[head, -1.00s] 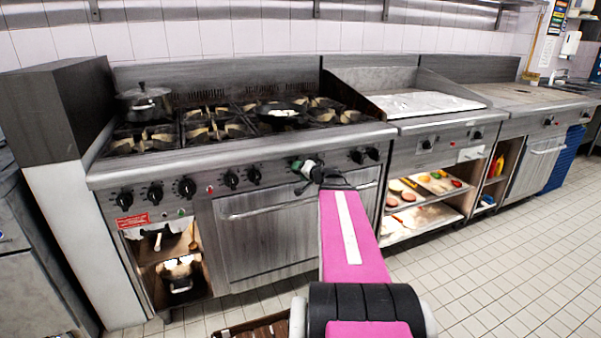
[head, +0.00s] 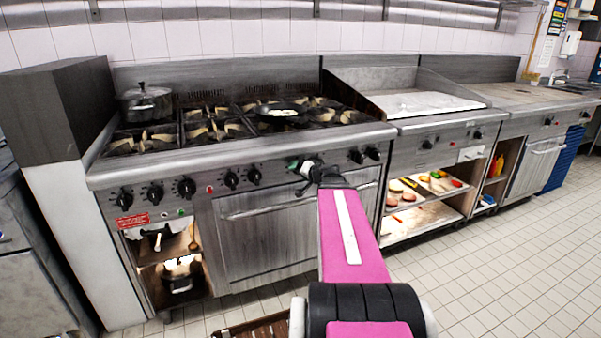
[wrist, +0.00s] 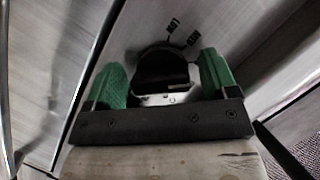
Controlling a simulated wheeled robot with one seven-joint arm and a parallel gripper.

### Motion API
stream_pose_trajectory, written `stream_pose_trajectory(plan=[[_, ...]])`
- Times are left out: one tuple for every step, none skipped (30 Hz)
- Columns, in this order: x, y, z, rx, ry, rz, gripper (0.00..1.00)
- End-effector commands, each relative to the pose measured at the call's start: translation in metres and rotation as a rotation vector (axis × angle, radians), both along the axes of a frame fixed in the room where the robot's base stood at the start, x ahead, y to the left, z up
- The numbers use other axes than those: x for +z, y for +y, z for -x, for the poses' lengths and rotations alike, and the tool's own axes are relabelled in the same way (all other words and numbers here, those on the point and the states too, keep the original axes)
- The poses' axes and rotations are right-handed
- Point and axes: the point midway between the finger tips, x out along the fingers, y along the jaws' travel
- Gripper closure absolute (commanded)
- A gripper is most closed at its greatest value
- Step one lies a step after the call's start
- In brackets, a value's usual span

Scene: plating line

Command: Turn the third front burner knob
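A row of black knobs runs along the stove front (head: 270,153). Three larger ones are at the left, the third from the left being this knob (head: 187,188). Two stand in the middle, such as this one (head: 254,175), and two right of my gripper, such as this one (head: 356,156). My gripper (head: 306,165) is at the panel between these pairs, hiding what lies behind it. In the wrist view, my gripper (wrist: 163,80) has its green fingers apart on either side of a black knob (wrist: 160,68), with visible gaps; contact cannot be seen.
A pot (head: 146,103) and a pan (head: 281,112) stand on the stove top. The oven door handle (head: 265,209) runs below my gripper. A griddle (head: 425,103) is at the right. The tiled floor at right is clear.

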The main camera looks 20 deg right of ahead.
Motion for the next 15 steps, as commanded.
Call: stream_pose_trajectory(plan=[[0.0, 0.0, 0.0, 0.0, 0.0, 0.0, 0.2], [0.0, 0.0, 0.0, 0.0, 0.0, 0.0, 0.2], [0.0, 0.0, 0.0, 0.001, -0.001, 0.0, 0.2], [0.0, 0.0, 0.0, 0.001, -0.001, 0.0, 0.2], [0.001, 0.0, 0.001, 0.001, -0.001, 0.0, 0.2], [0.001, -0.001, 0.003, 0.0, -0.001, -0.001, 0.2], [0.002, -0.001, 0.005, -0.001, 0.0, -0.001, 0.2], [0.002, -0.002, 0.007, -0.001, 0.0, -0.001, 0.2], [0.004, -0.003, 0.012, -0.001, 0.0, -0.001, 0.2], [0.005, -0.004, 0.016, -0.001, 0.0, -0.001, 0.2], [0.006, -0.006, 0.02, -0.002, -0.001, -0.001, 0.2], [0.008, -0.007, 0.027, -0.002, -0.001, -0.001, 0.2], [0.01, -0.009, 0.032, -0.002, -0.001, -0.001, 0.2], [0.011, -0.011, 0.038, -0.002, -0.002, -0.001, 0.2], [0.014, -0.013, 0.045, -0.002, -0.001, -0.001, 0.2]])
